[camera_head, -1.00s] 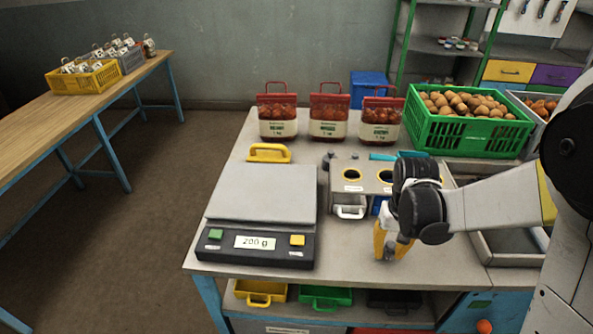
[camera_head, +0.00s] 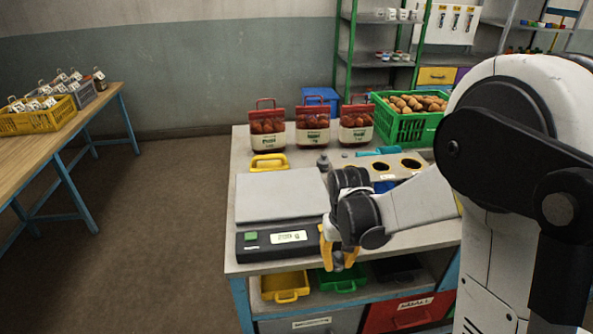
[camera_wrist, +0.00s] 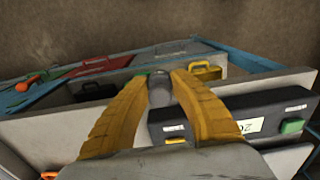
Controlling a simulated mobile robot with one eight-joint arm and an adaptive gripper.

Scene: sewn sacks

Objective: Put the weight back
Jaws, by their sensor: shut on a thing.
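My gripper (camera_head: 338,254) points down with its yellow fingers closed on a small grey weight (camera_head: 338,264). In the wrist view the weight (camera_wrist: 160,92) shows between the fingertips. My gripper is at the table's front edge, beside the front right corner of the scale (camera_head: 282,195). The scale's plate is empty; its lit display is too small to read surely. A grey holder (camera_head: 397,175) with round yellow-rimmed holes lies behind my gripper, partly hidden by my arm. Another dark grey weight (camera_head: 323,163) stands at the holder's left end.
Red sacks (camera_head: 312,127) and a green crate (camera_head: 402,127) of potatoes stand at the back. A wooden table (camera_head: 60,125) is at left.

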